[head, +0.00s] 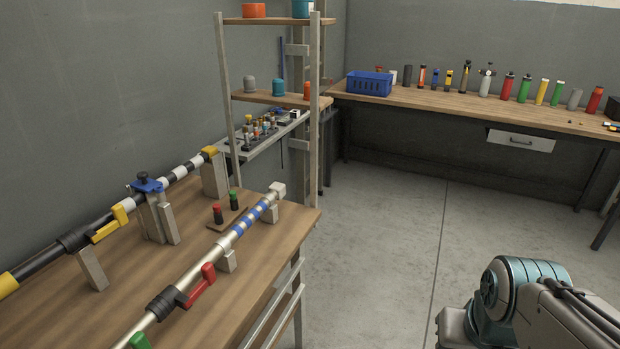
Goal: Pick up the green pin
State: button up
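A small dark pin with a green top (234,200) stands upright on a small wooden base (229,221) on the near wooden table. A similar pin with a red top (217,213) stands just to its left on the same base. Part of my arm shows at the lower right, well to the right of the table. My gripper is not in view.
Two long poles on blocks flank the pins: a yellow-handled one (109,227) behind left and a red-handled one (201,286) in front. A shelf rack (271,99) stands behind. A workbench (455,101) with several bottles lines the back wall. Open floor (400,230) lies right of the table.

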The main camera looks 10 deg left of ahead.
aim_at(231, 194)
jog(key=z, duration=0.15)
jog(key=i, duration=2.45)
jog(key=u, duration=3.1)
jog(key=i, duration=0.5)
jog(key=u, duration=0.05)
